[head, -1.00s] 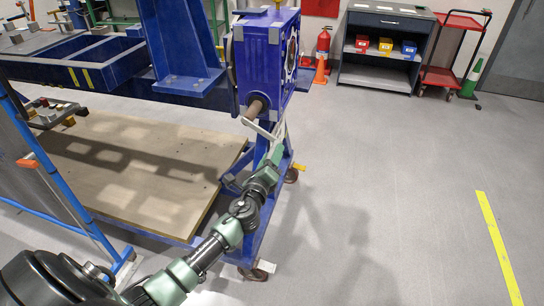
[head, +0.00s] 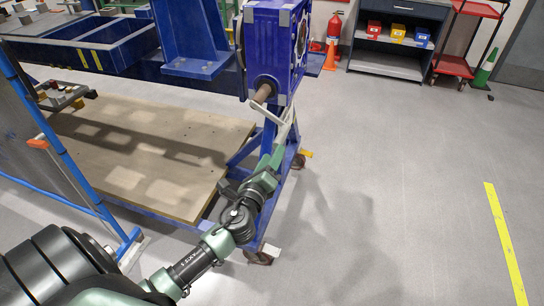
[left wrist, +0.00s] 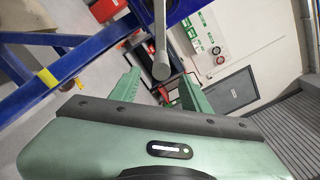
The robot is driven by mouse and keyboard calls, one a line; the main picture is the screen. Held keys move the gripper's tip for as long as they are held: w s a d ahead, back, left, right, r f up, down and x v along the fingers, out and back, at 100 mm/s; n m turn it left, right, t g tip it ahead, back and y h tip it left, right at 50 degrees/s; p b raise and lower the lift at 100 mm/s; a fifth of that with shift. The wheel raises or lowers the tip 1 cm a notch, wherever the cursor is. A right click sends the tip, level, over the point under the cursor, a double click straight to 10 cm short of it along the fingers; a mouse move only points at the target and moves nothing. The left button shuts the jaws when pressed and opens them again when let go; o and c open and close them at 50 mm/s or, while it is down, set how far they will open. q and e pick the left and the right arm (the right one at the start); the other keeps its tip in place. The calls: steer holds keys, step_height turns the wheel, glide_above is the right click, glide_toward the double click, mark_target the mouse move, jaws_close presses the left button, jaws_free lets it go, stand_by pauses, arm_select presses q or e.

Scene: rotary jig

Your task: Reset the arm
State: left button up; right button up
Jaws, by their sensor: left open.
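The rotary jig has a blue gearbox (head: 268,45) at its end, with a brown shaft (head: 263,93) sticking out low on its near side. A pale grey crank arm (head: 275,112) sits on the shaft. My left gripper (head: 279,138) is just below and beside the crank in the head view. In the left wrist view, a grey round-ended crank handle (left wrist: 160,45) shows between and beyond the two green fingers of my left gripper (left wrist: 160,82). The fingers are apart, with gaps visible on both sides of the handle. My right gripper is not in view.
The blue jig stand holds a wooden board (head: 130,150) low down and rests on casters. A blue-framed barrier (head: 60,150) stands at left. A shelf cabinet (head: 390,45), a red cart (head: 462,40) and a fire extinguisher (head: 333,27) stand at the back. Floor at right is clear.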

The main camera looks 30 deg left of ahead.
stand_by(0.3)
arm_select(q)
steer(key=s+d+f+n+g+h+p, duration=0.1)
steer(key=s+f+n+g, duration=0.3)
steer(key=f, duration=0.7)
steer(key=s+f+n+g, duration=0.2)
steer(key=s+f, duration=0.4)
steer(key=f, duration=0.5)
steer(key=s+d+f+n+g+h+p, duration=0.1)
steer(key=s+f+n+g, duration=0.2)
steer(key=f, duration=0.8)
steer(key=s+d+f+n+g, duration=0.2)
steer(key=s+f+n, duration=0.2)
steer(key=s, duration=0.8)
steer(key=s+d+f+n+g+h+p, duration=0.1)
steer(key=s+d+f+n+g, duration=0.2)
steer(key=s+f, duration=0.4)
steer(key=s+d+f+n+g+h, duration=0.1)
steer(key=s+f+n, duration=0.4)
steer(key=s, duration=1.1)
steer(key=shift+s+d+f+g+p, duration=0.3)
steer(key=shift+s+d+f+g, duration=0.1)
steer(key=shift+d+f+g, duration=0.3)
steer(key=shift+w+d+r, duration=0.1)
steer(key=shift+d, duration=0.05)
